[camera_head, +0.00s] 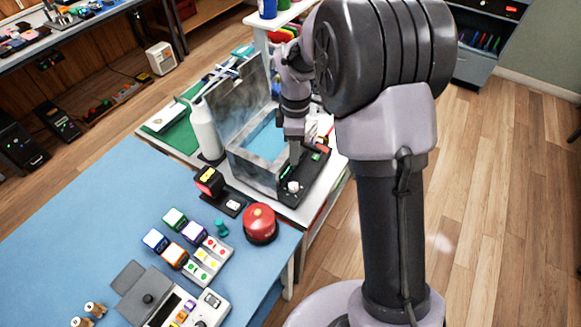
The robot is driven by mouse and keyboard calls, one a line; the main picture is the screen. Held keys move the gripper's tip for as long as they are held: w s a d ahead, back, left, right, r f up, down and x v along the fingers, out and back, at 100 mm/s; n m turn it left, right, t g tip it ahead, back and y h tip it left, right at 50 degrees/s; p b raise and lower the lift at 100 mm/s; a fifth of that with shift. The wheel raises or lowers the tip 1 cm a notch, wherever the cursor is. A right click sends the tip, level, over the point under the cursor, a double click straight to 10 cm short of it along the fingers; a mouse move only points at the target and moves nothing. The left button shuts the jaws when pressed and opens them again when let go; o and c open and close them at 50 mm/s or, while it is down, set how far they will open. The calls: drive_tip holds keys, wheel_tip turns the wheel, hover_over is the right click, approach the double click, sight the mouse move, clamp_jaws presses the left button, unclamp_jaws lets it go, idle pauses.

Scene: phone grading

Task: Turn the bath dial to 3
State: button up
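The bath (243,165) is a grey metal tank with blue liquid inside and its lid raised at the back. A black control panel (312,180) runs along its right side. A pale round dial (292,187) sits on the panel's near end, beside a green lit strip. The number it points to is too small to read. My gripper (294,160) points down over the panel, a little beyond the dial in the picture. I cannot tell whether its fingertips touch the panel, and their gap does not show clearly.
A white bottle (204,130) stands left of the bath. A red dome button (260,224), a small black stand (208,182) and several coloured blocks are on the blue table (95,215) in front. My arm hides the area right of the bath.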

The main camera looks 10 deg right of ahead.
sight(294, 185)
drive_tip(key=f+b, duration=0.2)
drive_tip(key=f, duration=0.5)
drive_tip(key=f+b, duration=0.2)
drive_tip(key=f, duration=0.6)
drive_tip(key=shift+s+a+b, duration=0.1)
drive_tip(key=shift+s+b, duration=0.1)
drive_tip(key=shift+b, duration=0.2)
drive_tip(key=shift+r, duration=0.1)
clamp_jaws()
